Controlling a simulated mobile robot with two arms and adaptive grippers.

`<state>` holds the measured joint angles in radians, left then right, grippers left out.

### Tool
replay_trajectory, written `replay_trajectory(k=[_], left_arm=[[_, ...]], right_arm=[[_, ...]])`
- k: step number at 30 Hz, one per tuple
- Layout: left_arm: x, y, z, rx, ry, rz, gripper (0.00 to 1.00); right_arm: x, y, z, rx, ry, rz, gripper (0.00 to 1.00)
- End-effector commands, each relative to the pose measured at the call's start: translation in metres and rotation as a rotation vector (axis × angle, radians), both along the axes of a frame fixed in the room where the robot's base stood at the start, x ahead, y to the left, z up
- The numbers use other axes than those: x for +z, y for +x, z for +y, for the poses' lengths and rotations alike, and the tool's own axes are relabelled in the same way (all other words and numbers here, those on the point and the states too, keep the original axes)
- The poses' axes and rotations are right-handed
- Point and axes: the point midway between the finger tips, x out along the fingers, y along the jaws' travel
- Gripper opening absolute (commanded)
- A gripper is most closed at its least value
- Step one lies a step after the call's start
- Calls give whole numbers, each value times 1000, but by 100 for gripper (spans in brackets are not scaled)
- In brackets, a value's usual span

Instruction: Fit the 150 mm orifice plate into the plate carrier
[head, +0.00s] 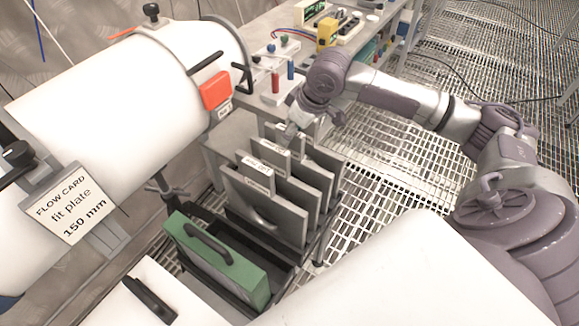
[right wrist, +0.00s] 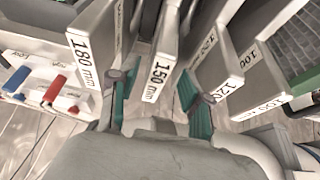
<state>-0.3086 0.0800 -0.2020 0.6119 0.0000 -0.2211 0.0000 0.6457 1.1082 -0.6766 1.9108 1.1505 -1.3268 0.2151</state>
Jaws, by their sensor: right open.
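The 150 mm orifice plate (right wrist: 165,50) stands upright in a row of grey plates, its label facing up in the right wrist view. My right gripper (right wrist: 157,97) is open, with one teal-padded finger on each side of this plate's labelled edge. In the head view my right gripper (head: 298,128) is over the row, partly hidden by plates and arm. I cannot tell whether the fingers touch the plate. The flow card (head: 70,208) on the white pipe reads "fit plate 150 mm". I cannot surely tell which part is the plate carrier. My left gripper is out of view.
The 180 mm plate (right wrist: 88,55) and 120 mm plate (right wrist: 215,75) stand close on either side. A green block with a black handle (head: 215,260) sits at the rack's near end. A cluttered bench (head: 350,35) stands behind; grated floor (head: 370,190) lies right.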

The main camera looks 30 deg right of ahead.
Motion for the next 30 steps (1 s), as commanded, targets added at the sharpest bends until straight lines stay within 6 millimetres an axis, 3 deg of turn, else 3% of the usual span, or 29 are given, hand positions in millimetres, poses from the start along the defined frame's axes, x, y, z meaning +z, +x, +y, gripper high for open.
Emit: replay_trajectory(k=[6,11,20,28,30], left_arm=[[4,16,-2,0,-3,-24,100],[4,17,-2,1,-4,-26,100],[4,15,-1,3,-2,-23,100],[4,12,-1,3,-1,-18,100],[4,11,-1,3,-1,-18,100]], right_arm=[[-26,10,1,-1,2,3,48],[-44,17,3,0,1,0,48],[-49,18,3,1,-1,-1,48],[-48,18,3,1,-1,-1,3],[-48,18,3,1,-1,-1,0]])
